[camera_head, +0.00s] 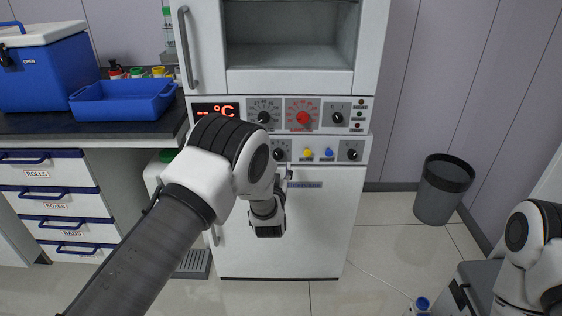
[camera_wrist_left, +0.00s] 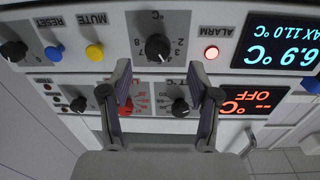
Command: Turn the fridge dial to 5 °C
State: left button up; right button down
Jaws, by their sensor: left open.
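The fridge dial is a black knob (camera_wrist_left: 157,47) with a °C scale around it, upside down in the left wrist view. In the head view the knob (camera_head: 279,154) shows on the lower panel, just past my left arm. My left gripper (camera_wrist_left: 160,78) is open, its two fingers pointing at the panel on either side of the dial's line, with nothing between them. The fingertips appear short of the knob; I cannot tell the exact gap. The pointer's setting is too small to read surely. The fridge display (camera_wrist_left: 280,45) reads 6.9 °C. My right gripper is out of view.
A yellow button (camera_wrist_left: 94,52), a blue button (camera_wrist_left: 54,53) and another black knob (camera_wrist_left: 14,50) sit beside the dial. The lit alarm lamp (camera_wrist_left: 211,53) is on its other side. The oven panel above has a red dial (camera_head: 303,118). A blue tray (camera_head: 123,99) stands on the left counter.

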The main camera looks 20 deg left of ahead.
aim_at(278, 156)
pick_arm(q)
jog(key=x, duration=0.6)
jog(key=shift+w, duration=0.15)
jog(key=shift+d+r, duration=0.1)
jog(key=c, duration=1.2)
jog(key=shift+o, duration=0.2)
jog(key=shift+m+b, duration=0.3)
jog(key=shift+m, duration=2.5)
jog(key=shift+g, duration=0.3)
jog(key=o, duration=1.2)
jog(key=shift+c, duration=0.2)
